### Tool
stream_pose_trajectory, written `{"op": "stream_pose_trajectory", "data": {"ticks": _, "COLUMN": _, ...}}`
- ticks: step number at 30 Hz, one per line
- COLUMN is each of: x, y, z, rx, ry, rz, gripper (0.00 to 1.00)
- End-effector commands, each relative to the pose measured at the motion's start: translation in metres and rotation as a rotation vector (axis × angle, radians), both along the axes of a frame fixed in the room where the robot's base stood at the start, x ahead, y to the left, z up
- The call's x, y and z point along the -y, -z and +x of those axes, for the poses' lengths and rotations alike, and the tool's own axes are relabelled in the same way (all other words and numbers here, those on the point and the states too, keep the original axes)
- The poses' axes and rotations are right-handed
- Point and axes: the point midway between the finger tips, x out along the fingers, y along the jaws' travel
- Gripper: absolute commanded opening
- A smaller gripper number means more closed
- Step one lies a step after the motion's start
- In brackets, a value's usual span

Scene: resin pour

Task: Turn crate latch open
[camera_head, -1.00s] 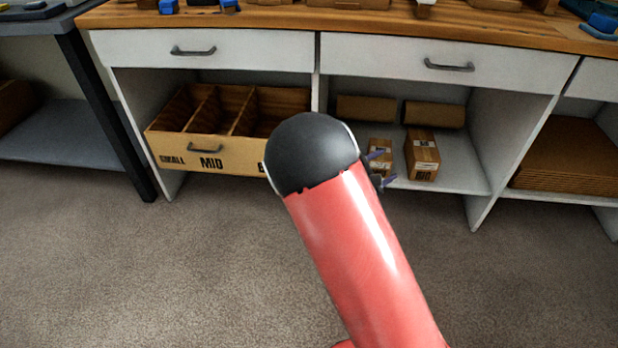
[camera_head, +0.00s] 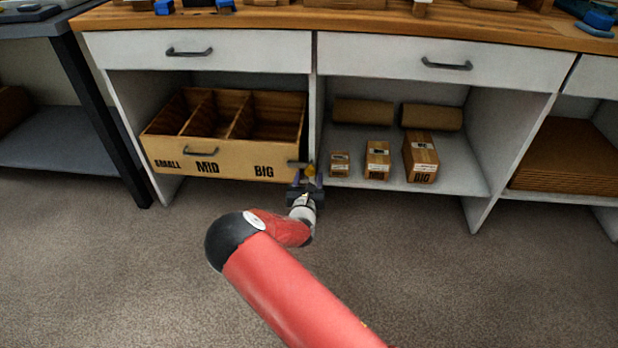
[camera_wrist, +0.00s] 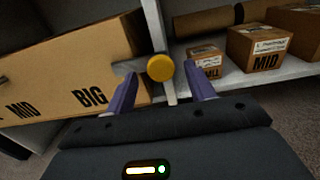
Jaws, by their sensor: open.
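The wooden crate (camera_head: 225,158) sits in the left bay under the bench, its front marked SMALL, MID and BIG; it also shows in the wrist view (camera_wrist: 55,85). The latch is at its right front edge: a grey metal bar (camera_head: 296,162) with a round yellow knob (camera_wrist: 160,68), lying across from the crate toward the cabinet divider. My gripper (camera_head: 307,178) is at the latch. In the wrist view its purple fingers (camera_wrist: 163,90) are open, one on each side of the knob and slightly short of it. I cannot tell whether they touch it.
Small, MID and BIG cartons (camera_head: 377,160) stand on the shelf right of the divider (camera_head: 317,120), with brown rolls (camera_head: 362,112) behind. Flat cardboard (camera_head: 565,155) is stacked farther right. A dark table leg (camera_head: 100,120) stands left. The carpet (camera_head: 120,270) in front is clear.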

Motion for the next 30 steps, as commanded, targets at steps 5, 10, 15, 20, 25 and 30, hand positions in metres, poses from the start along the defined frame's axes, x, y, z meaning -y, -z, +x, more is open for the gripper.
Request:
{"op": "stream_pose_trajectory", "data": {"ticks": 5, "x": 0.0008, "y": 0.0002, "z": 0.0138, "rx": 0.0, "ry": 0.001, "rz": 0.0, "gripper": 0.54}}
{"op": "stream_pose_trajectory", "data": {"ticks": 10, "x": 0.0007, "y": -0.0002, "z": 0.0153, "rx": -0.001, "ry": 0.001, "rz": 0.001, "gripper": 0.54}}
{"op": "stream_pose_trajectory", "data": {"ticks": 15, "x": 0.0007, "y": -0.0002, "z": 0.0151, "rx": -0.001, "ry": 0.001, "rz": 0.001, "gripper": 0.45}}
{"op": "stream_pose_trajectory", "data": {"ticks": 20, "x": 0.0007, "y": -0.0002, "z": 0.015, "rx": -0.001, "ry": 0.001, "rz": 0.001, "gripper": 0.24}}
{"op": "stream_pose_trajectory", "data": {"ticks": 25, "x": 0.0006, "y": -0.0002, "z": 0.0149, "rx": -0.001, "ry": 0.001, "rz": 0.001, "gripper": 0.02}}
{"op": "stream_pose_trajectory", "data": {"ticks": 30, "x": 0.0, "y": -0.0002, "z": 0.0149, "rx": 0.0, "ry": 0.001, "rz": 0.004, "gripper": 0.0}}
